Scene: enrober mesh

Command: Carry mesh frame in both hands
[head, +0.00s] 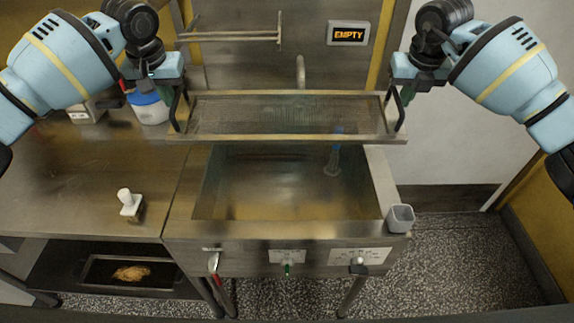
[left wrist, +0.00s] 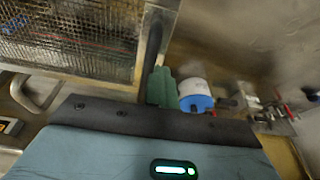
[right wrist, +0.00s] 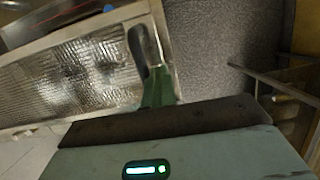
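The mesh frame (head: 290,137), a wide metal rectangle with fine mesh and a dark handle at each end, is up over the back part of the open steel sink. It looks about level from left to right. My left gripper (head: 177,92) is at the left handle, its green finger against the dark bar in the left wrist view (left wrist: 158,85). My right gripper (head: 405,92) is at the right handle, likewise in the right wrist view (right wrist: 155,85). Both look shut on the handles; the far fingers are hidden.
The steel sink (head: 180,222) below holds murky liquid and a bluish tool (head: 333,160). A grey cup (head: 400,218) sits at its front right corner. A white-handled item (head: 129,203) and a white-and-blue tub (head: 150,108) stand on the left counter (head: 80,180).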

